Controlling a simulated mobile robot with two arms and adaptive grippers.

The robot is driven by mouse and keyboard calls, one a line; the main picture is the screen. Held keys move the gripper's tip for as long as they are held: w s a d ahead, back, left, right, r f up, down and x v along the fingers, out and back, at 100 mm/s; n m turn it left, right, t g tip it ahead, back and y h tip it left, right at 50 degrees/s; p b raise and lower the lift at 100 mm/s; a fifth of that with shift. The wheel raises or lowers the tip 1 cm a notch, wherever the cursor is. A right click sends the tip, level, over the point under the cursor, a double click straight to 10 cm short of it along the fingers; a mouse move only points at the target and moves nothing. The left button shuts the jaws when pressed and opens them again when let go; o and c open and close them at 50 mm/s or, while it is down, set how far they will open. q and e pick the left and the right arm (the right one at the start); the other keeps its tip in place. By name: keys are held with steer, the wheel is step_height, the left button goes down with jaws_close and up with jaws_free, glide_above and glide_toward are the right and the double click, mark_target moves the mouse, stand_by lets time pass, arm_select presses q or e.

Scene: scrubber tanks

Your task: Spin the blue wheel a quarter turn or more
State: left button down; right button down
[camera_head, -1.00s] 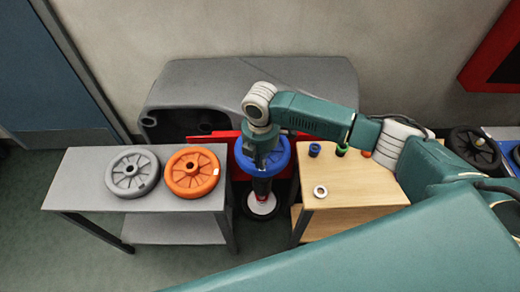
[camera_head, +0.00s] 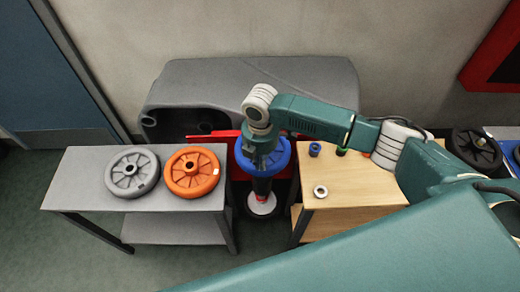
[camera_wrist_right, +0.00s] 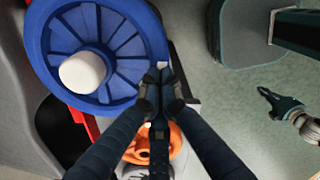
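The blue wheel (camera_head: 279,158) is on the front of the grey machine, partly covered by my right arm in the head view. In the right wrist view the blue wheel (camera_wrist_right: 50,45) shows its spokes, a pale hub and a small light patch on its rim. My right gripper (camera_wrist_right: 160,88) has its fingertips close together at the wheel's lower right rim. Whether they touch or pinch the rim cannot be told. In the head view that gripper (camera_head: 262,187) points down in front of the wheel. What seems to be my left gripper (camera_wrist_right: 272,100) shows small at right, its state unclear.
A grey table (camera_head: 85,175) at left holds a grey wheel (camera_head: 132,172) and an orange wheel (camera_head: 192,172). A wooden table (camera_head: 350,190) at right holds a small ring (camera_head: 321,191) and small coloured parts. The grey machine (camera_head: 200,85) stands behind, with red parts beside the wheel.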

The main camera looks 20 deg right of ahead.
mark_target(274, 167)
steer(key=shift+f, duration=0.25)
steer(key=shift+s+d+r+p, duration=0.2)
steer(key=shift+d+p, duration=0.25)
steer(key=shift+d, duration=0.15)
steer(key=shift+s+d, duration=0.1)
steer(key=shift+d, duration=0.4)
steer(key=shift+f, duration=0.1)
steer(key=shift+d, duration=0.1)
steer(key=shift+d+f+p, duration=0.1)
steer(key=shift+d+p, duration=0.4)
steer(key=shift+d, duration=0.5)
